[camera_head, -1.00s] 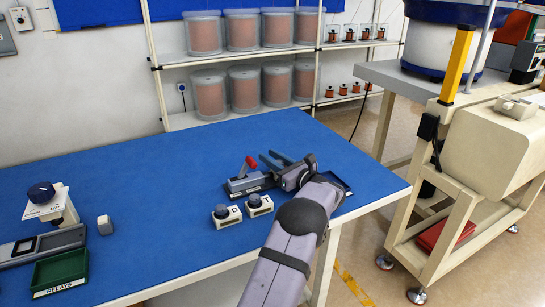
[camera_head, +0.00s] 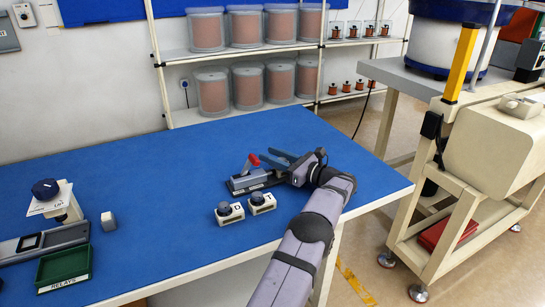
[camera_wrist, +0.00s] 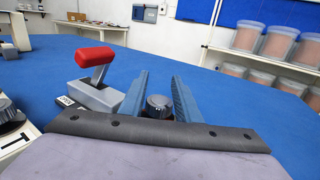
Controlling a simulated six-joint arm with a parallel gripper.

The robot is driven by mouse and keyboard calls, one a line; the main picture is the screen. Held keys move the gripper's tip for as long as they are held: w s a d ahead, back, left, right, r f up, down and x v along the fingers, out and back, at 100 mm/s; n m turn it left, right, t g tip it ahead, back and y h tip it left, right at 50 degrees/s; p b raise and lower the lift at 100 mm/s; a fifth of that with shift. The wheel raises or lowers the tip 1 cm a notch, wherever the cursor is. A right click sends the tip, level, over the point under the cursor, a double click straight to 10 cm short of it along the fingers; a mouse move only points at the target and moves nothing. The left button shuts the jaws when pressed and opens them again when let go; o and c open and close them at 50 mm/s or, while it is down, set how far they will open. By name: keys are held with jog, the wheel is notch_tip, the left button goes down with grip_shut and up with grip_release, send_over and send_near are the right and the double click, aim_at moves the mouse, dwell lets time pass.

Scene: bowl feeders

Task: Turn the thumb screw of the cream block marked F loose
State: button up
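Two cream blocks with dark thumb screws stand on the blue table in the head view, a left one (camera_head: 229,215) and a right one (camera_head: 262,204). Their letters are too small to read there. My gripper (camera_head: 279,158) is behind them, beside the grey clamp with the red handle (camera_head: 251,162). In the wrist view my gripper's two blue fingers (camera_wrist: 160,98) are apart, with a dark ribbed knob (camera_wrist: 158,107) showing between them. I cannot tell whether they touch it; the body under it is hidden. A cream block with a dark knob (camera_wrist: 10,112) is cut off at the left.
The table's back and middle are clear. Shelves with copper-coloured spools (camera_head: 248,84) stand behind.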

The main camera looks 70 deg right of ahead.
jog(key=shift+o, duration=0.9)
jog(key=shift+v, duration=3.65)
